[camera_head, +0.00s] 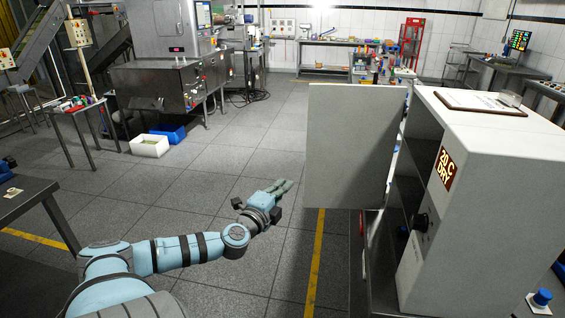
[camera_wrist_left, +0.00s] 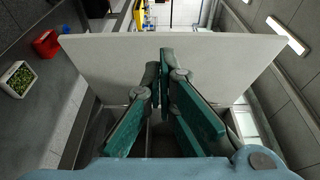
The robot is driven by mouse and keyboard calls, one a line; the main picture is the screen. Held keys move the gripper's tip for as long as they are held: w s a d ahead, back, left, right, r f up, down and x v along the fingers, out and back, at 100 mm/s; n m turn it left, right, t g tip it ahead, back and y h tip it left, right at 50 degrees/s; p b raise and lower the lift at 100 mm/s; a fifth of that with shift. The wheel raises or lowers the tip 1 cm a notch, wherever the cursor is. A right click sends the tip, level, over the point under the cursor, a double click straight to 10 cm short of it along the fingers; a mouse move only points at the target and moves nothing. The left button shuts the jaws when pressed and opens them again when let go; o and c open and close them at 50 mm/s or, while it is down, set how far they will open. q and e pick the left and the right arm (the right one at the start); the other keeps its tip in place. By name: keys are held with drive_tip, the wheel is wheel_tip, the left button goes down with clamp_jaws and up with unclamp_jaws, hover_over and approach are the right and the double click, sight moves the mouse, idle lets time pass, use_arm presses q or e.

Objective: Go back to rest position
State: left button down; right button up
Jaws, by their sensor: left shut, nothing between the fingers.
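My left gripper (camera_head: 286,186) is stretched out over the open floor in the head view, left of the cabinet's open door. Its fingers are together and hold nothing. In the left wrist view the fingers (camera_wrist_left: 164,58) point toward the pale flat door panel (camera_wrist_left: 215,60), and I cannot tell the gap between them. The grey-white cabinet (camera_head: 480,170) stands at the right, labelled "20 C DRY". Its door (camera_head: 350,145) is swung open toward the left. My right gripper does not show.
A clipboard (camera_head: 480,101) lies on top of the cabinet. A dark table (camera_head: 28,195) is at the left edge. A white bin (camera_head: 150,147) and a blue bin (camera_head: 170,132) stand on the floor near a steel machine (camera_head: 160,80). The tiled floor between is clear.

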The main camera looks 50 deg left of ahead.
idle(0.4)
use_arm(q)
drive_tip(key=s+a+f+n+g, duration=0.2)
drive_tip(key=s+a+f+g, duration=0.15)
drive_tip(key=f, duration=0.55)
drive_tip(key=s+a+f+n+g, duration=0.2)
drive_tip(key=s+f, duration=0.3)
drive_tip(key=f, duration=0.4)
drive_tip(key=s+a+f+n+g, duration=0.25)
drive_tip(key=s+f, duration=0.25)
drive_tip(key=f, duration=0.4)
drive_tip(key=s+d+f+n+g+h, duration=0.1)
drive_tip(key=s+d+f+g, duration=0.15)
drive_tip(key=s+f, duration=0.4)
drive_tip(key=s+d+f+n+g+h, duration=0.1)
drive_tip(key=s+d+f+n, duration=0.1)
drive_tip(key=s+d+f, duration=0.45)
drive_tip(key=s+d+f+n+g+h, duration=0.1)
drive_tip(key=s+d+f, duration=0.3)
drive_tip(key=d, duration=0.4)
drive_tip(key=s+d+f+n+g+h, duration=0.1)
drive_tip(key=s+d+f, duration=0.4)
drive_tip(key=d, duration=0.3)
drive_tip(key=s+d+f+n+g+h, duration=0.2)
drive_tip(key=s+d+f, duration=0.3)
drive_tip(key=d, duration=0.4)
drive_tip(key=shift+s, duration=0.15)
